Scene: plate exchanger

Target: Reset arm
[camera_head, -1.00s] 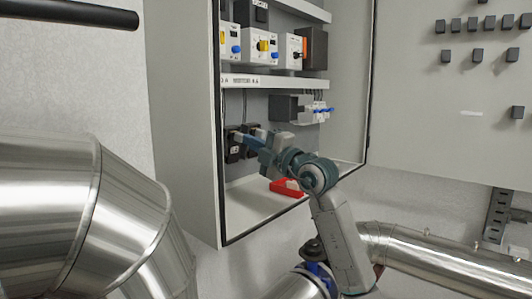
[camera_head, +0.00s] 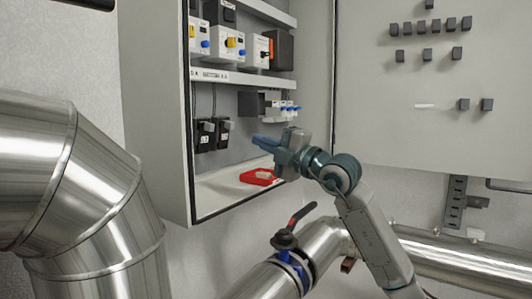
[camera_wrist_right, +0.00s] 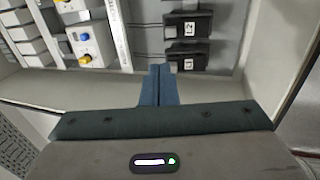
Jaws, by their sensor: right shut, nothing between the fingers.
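My right gripper (camera_head: 262,143) is in front of the open electrical cabinet (camera_head: 158,120), its fingers pointing left toward the inside. In the right wrist view its two blue fingers (camera_wrist_right: 158,86) lie together with nothing between them. Two black switch blocks with grey levers, a left one (camera_head: 204,138) and a right one (camera_head: 223,134), sit on the cabinet's back wall, left of the fingertips and apart from them. The blocks also show in the right wrist view (camera_wrist_right: 188,25), beyond the fingertips. My left gripper is out of view.
A red object (camera_head: 257,177) lies on the cabinet floor below the gripper. Breakers (camera_head: 235,42) line the upper shelf. The open door (camera_head: 425,120) is at right. A pipe with a red-handled valve (camera_head: 290,240) runs below; large metal ducting (camera_head: 80,200) fills the left.

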